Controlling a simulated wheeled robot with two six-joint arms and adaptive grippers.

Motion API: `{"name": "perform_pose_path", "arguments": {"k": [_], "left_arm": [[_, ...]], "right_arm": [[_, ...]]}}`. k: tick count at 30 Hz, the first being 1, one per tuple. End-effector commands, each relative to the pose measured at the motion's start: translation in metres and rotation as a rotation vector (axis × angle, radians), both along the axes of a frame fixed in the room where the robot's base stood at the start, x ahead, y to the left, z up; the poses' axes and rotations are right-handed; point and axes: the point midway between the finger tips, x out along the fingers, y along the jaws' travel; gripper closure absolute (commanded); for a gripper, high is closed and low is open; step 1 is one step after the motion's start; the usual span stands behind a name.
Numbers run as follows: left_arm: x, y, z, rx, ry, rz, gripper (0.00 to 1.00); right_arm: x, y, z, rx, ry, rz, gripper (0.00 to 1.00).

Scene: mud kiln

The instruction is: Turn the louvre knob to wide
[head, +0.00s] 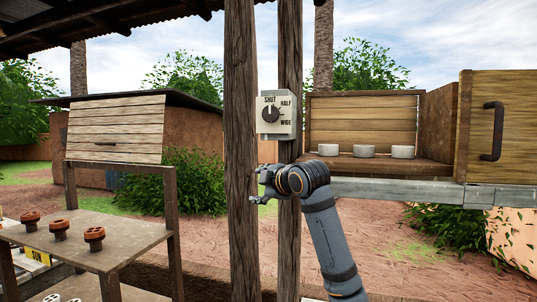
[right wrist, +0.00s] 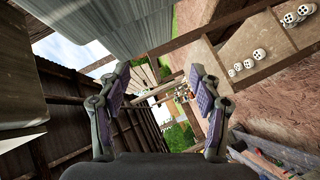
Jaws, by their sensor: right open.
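The louvre knob (head: 270,114) is a dark round knob on a pale control box (head: 289,127) fixed to the wooden posts. The box is marked SHUT at the top, HALF at the upper right and WIDE at the lower right. The knob's light mark seems to point up at SHUT. My right gripper (head: 259,186) is open and empty below the box, in front of the posts, apart from the knob. Its two open fingers also show in the right wrist view (right wrist: 160,84), with nothing between them. The knob is not identifiable there. My left gripper is not in view.
Thick wooden posts (head: 241,150) stand beside the box. A shelf (head: 130,236) with reddish-brown pieces (head: 94,237) stands at the left.

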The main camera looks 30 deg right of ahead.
Motion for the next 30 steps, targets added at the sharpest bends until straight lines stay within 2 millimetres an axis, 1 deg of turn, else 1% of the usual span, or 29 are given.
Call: {"name": "perform_pose_path", "arguments": {"k": [1,2,3,4,6,7,9,11,13,17,20,27,30], "left_arm": [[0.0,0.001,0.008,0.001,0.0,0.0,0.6],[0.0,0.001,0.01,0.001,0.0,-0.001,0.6],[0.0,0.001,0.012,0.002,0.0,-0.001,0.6],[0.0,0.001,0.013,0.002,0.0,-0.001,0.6],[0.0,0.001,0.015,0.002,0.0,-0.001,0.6],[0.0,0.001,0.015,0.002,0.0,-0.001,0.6],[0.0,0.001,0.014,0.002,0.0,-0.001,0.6],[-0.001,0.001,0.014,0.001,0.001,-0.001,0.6],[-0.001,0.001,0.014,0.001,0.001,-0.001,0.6],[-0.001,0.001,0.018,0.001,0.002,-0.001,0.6],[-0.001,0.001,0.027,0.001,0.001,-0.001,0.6],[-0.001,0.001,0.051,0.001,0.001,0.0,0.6],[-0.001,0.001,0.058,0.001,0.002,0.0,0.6]], "right_arm": [[-0.028,0.002,0.053,-0.075,-0.058,0.015,0.35],[-0.045,0.004,0.078,-0.123,-0.086,0.023,0.35],[-0.068,0.006,0.107,-0.184,-0.121,0.031,0.35],[-0.085,0.008,0.127,-0.229,-0.146,0.036,0.35],[-0.117,0.009,0.16,-0.317,-0.188,0.038,0.35],[-0.128,0.009,0.17,-0.344,-0.203,0.039,0.35],[-0.14,0.005,0.185,-0.376,-0.225,0.036,0.35],[-0.144,0.003,0.191,-0.388,-0.234,0.038,0.35],[-0.145,0.003,0.193,-0.392,-0.236,0.038,0.35],[-0.138,0.002,0.194,-0.389,-0.233,0.039,0.35],[-0.121,0.002,0.195,-0.388,-0.232,0.041,0.35],[-0.069,-0.003,0.196,-0.385,-0.231,0.041,0.35],[-0.053,-0.004,0.195,-0.386,-0.232,0.039,0.35]]}}
